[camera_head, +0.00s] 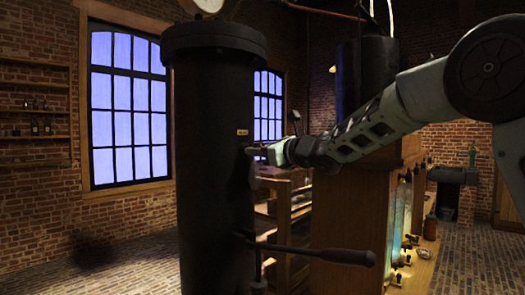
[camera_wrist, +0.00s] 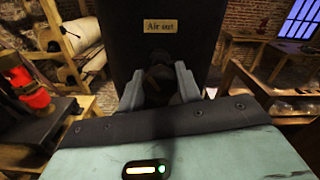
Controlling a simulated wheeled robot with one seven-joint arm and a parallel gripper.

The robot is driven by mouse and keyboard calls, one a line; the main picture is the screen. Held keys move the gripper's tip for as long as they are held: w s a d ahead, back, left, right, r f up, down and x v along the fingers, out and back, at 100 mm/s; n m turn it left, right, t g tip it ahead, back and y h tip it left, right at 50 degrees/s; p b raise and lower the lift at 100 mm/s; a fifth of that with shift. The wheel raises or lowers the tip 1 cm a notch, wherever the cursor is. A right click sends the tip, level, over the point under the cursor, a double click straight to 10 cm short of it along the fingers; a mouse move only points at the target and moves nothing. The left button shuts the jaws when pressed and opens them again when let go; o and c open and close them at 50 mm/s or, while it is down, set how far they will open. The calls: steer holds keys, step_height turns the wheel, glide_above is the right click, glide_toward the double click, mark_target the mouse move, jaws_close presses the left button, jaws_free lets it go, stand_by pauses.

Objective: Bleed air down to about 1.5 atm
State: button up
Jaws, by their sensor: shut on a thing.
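A tall black cylinder (camera_head: 213,170) with a flanged top stands upright in the head view. A small brass plate (camera_wrist: 160,26) on it in the wrist view seems to read "Air out". Below the plate, a dark valve knob (camera_wrist: 157,82) sits between the fingers of my gripper (camera_wrist: 158,90). My gripper is shut on this knob. In the head view my gripper (camera_head: 262,153) reaches the cylinder's right side from the right, and the knob is mostly hidden there. I cannot read any pressure value in these views.
A long dark lever (camera_head: 330,254) sticks out rightward from the cylinder, below my arm. A wooden cabinet (camera_head: 350,215) with glass tubes stands behind on the right. A red object (camera_wrist: 28,92) is at the left of the wrist view. Brick floor lies open at left.

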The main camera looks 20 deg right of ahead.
stand_by(0.4)
steer(key=m, duration=0.4)
steer(key=shift+p, duration=0.35)
steer(key=m, duration=0.3)
steer(key=o, duration=1.1)
steer(key=shift+o, duration=0.2)
steer(key=shift+b+v, duration=1.05)
steer(key=shift+v, duration=1.45)
